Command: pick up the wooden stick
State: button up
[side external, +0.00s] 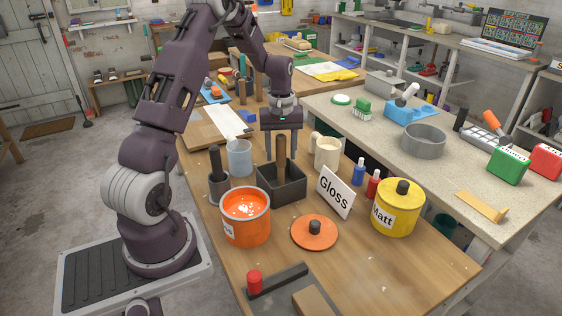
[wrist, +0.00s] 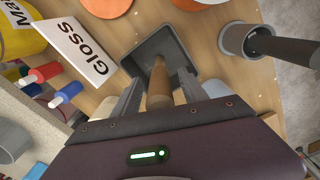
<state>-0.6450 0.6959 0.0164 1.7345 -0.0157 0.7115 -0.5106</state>
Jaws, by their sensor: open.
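The wooden stick (side external: 281,158) stands roughly upright in a dark square container (side external: 292,191) on the wooden table. In the wrist view the stick (wrist: 160,85) rises from the container (wrist: 150,45) toward the camera, its upper end between my fingers. My gripper (side external: 282,155) is open and points down over the container. In the wrist view the fingers (wrist: 160,90) lie on either side of the stick with a gap showing. I cannot tell whether either finger touches it.
Close around the container stand a grey cup with a dark handle (side external: 217,180), a translucent cup (side external: 239,158), a cream mug (side external: 327,155), an orange paint tin (side external: 246,222) and a Gloss sign (side external: 335,192). An orange lid (side external: 315,233) lies in front. The table's front right is mostly clear.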

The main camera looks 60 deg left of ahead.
jog(key=shift+f, duration=0.1)
grip_shut()
